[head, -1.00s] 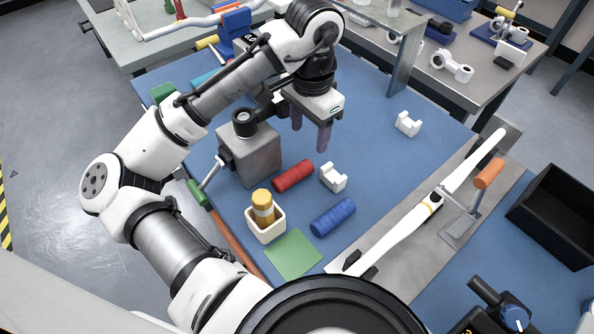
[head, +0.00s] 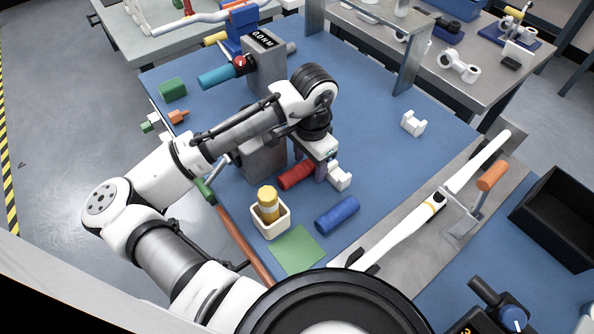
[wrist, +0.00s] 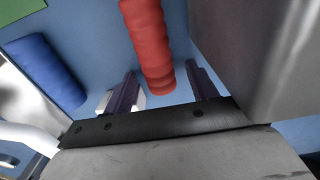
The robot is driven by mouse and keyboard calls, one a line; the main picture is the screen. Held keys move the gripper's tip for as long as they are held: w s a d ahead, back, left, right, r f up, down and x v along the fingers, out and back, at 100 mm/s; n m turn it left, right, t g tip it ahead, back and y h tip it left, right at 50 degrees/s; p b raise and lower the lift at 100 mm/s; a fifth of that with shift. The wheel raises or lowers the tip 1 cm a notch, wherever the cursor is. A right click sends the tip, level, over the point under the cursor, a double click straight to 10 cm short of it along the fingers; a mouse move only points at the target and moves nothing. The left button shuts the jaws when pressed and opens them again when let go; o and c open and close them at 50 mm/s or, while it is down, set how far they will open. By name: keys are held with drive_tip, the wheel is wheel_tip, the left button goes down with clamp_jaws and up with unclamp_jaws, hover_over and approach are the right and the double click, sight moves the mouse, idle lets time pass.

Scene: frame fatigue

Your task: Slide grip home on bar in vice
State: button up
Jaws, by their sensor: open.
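A red ribbed grip (head: 297,175) lies on the blue mat (head: 385,110). My gripper (head: 320,173) is low at its right end. In the wrist view, the red grip (wrist: 147,40) reaches between the two open fingers, with one finger on each side; I cannot tell whether they touch it. A blue ribbed grip (head: 337,214) lies apart, nearer the front. A grey block (head: 265,160), perhaps the vice, stands just behind the red grip and is partly hidden by my arm. I cannot make out a bar in it.
A white notched block (head: 340,177) sits close to my gripper; another (head: 413,123) lies farther right. A black bin (head: 555,212) is far right.

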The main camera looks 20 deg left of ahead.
sight(308, 161)
drive_tip(key=c, duration=1.1)
drive_tip(key=shift+r, duration=0.15)
wheel_tip(308, 161, up, 20)
drive_tip(key=o, duration=0.4)
drive_tip(key=shift+c, duration=1.3)
drive_tip(key=shift+w+a, duration=0.1)
drive_tip(key=shift+a, duration=0.05)
